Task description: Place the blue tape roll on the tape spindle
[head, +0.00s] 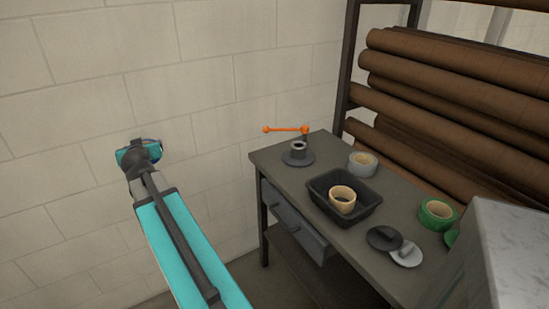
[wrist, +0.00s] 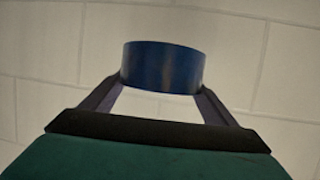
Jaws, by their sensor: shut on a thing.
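The blue tape roll (wrist: 162,65) shows in the wrist view, held between the two fingers of my gripper (wrist: 160,88). My gripper is shut on it, with a pale wall behind. In the head view my gripper (head: 150,148) is at the left in front of the wall, well away from the table. Only a small dark blue part of the roll may show there. The tape spindle (head: 298,152) stands at the far left end of the table, a dark round base with a short upright hub. The hub is bare.
On the table (head: 272,157) are a grey roll (head: 362,163), a black tray (head: 361,215) holding a tan roll (head: 342,198), green tape (head: 437,214) and flat discs (head: 384,238). Brown film rolls (head: 440,100) fill a rack behind.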

